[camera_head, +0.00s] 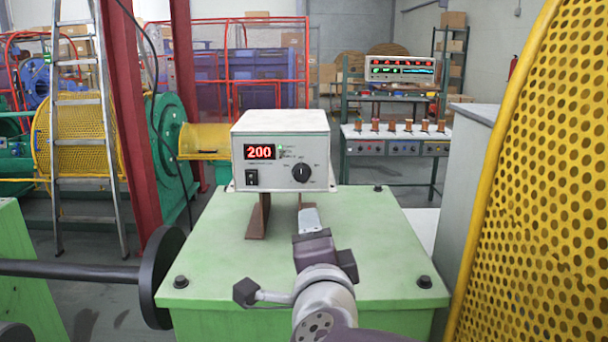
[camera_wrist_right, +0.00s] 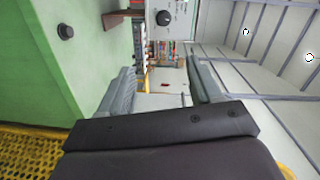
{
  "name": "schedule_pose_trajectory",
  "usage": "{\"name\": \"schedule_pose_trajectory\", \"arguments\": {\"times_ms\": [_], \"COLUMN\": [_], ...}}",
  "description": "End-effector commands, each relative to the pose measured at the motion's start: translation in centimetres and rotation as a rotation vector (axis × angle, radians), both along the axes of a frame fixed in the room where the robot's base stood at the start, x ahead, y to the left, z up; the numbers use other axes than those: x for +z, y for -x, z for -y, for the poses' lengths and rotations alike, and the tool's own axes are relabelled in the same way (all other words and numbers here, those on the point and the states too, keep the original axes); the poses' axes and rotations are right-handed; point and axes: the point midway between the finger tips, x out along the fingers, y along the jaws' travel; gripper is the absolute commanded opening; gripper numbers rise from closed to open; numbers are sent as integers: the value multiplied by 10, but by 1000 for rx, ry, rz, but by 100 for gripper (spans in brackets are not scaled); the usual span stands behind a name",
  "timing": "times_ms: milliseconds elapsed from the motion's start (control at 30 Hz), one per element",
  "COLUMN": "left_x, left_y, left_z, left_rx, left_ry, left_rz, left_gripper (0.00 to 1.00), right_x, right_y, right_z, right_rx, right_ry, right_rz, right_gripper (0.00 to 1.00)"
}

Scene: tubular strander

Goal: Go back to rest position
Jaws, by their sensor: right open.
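My right gripper (camera_head: 309,220) is over the green machine top, just in front of the control box, with its arm coming in from the bottom of the head view. In the right wrist view the right gripper (camera_wrist_right: 160,85) has its two grey fingers apart with nothing between them. The knob (camera_wrist_right: 163,18) also shows at the top of the wrist view. My left gripper is not in view.
The green machine top (camera_head: 220,260) has black bolts at its corners. Brown brackets (camera_head: 258,216) support the box. A yellow perforated guard (camera_head: 540,180) stands close on the right. A black disc on a shaft (camera_head: 162,277) is at left. A red post and ladder stand farther back.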

Motion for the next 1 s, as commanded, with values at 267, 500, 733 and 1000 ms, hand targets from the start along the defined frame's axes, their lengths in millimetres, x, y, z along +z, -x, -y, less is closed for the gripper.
{"name": "schedule_pose_trajectory", "arguments": {"times_ms": [267, 500, 733, 1000], "left_x": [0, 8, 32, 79], "left_y": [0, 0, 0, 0], "left_z": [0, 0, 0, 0], "left_rx": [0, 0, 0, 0], "left_ry": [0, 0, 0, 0], "left_rz": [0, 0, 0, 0], "left_gripper": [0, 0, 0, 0], "right_x": [-23, -85, -182, -246], "right_y": [11, 33, 70, 154], "right_z": [-40, -65, -14, 136], "right_rx": [229, 523, 824, 1075], "right_ry": [199, 551, 975, 1201], "right_rz": [-42, -148, -445, -1019], "right_gripper": [64, 64, 64, 64]}}
